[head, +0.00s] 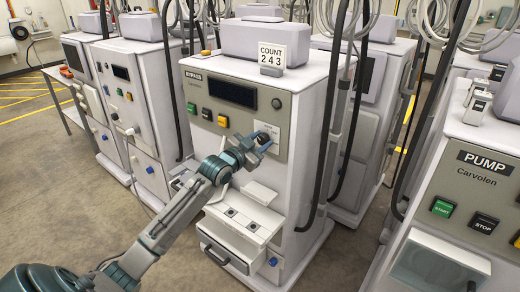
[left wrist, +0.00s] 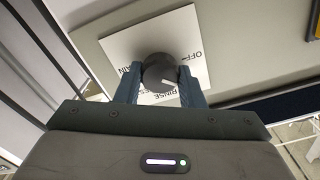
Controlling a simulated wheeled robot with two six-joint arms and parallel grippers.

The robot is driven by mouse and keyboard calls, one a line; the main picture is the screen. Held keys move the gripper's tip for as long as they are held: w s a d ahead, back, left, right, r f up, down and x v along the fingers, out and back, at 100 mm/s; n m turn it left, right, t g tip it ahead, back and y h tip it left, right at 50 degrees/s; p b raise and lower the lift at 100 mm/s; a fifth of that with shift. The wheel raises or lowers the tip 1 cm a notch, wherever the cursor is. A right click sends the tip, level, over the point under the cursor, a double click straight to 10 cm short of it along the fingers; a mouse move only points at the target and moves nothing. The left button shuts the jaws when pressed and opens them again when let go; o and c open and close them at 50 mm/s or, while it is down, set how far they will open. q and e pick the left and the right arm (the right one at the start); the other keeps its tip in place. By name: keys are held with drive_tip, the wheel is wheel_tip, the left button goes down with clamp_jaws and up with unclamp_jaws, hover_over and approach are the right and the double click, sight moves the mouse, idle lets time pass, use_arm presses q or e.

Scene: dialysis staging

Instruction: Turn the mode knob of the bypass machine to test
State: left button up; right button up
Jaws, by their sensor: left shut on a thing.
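The bypass machine (head: 308,110) is the white cabinet in the middle of the head view, with a grey-green front panel. Its dark round mode knob (left wrist: 158,70) stands on a white label plate (left wrist: 125,44) in the left wrist view. A white pointer mark on the knob points to the lower right of that view. OFF and RINSE can be read on the plate; other words are partly hidden by the fingers. My left gripper (head: 262,141) is at the panel, its fingers (left wrist: 158,84) shut on the knob's two sides. My right gripper is not in view.
The panel has a dark display (head: 232,92) and several coloured buttons. A small shelf (head: 236,213) and an open drawer (head: 222,250) stick out below the knob. A pump machine (head: 470,200) stands at right, other machines at left and behind. Hoses hang between them.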

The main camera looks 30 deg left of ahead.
use_arm(q)
drive_tip(key=shift+f+m+b, duration=0.2)
drive_tip(key=shift+m+b, duration=0.1)
drive_tip(key=shift+m, duration=0.2)
drive_tip(key=m+b, duration=0.2)
drive_tip(key=m, duration=0.1)
drive_tip(key=shift+m, duration=0.3)
drive_tip(key=m+b, duration=0.1)
drive_tip(key=m, duration=0.3)
drive_tip(key=shift+m+b, duration=0.3)
drive_tip(key=shift+b, duration=0.05)
drive_tip(key=m+b, duration=0.1)
drive_tip(key=m, duration=0.3)
drive_tip(key=shift+m, duration=0.3)
drive_tip(key=shift+m+b, duration=0.7)
drive_tip(key=shift+m, duration=2.4)
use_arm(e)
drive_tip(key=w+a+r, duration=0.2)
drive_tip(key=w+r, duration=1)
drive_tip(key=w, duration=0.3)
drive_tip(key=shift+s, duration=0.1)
use_arm(q)
drive_tip(key=o, duration=1)
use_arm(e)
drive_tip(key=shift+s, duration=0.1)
use_arm(q)
drive_tip(key=shift+s, duration=0.15)
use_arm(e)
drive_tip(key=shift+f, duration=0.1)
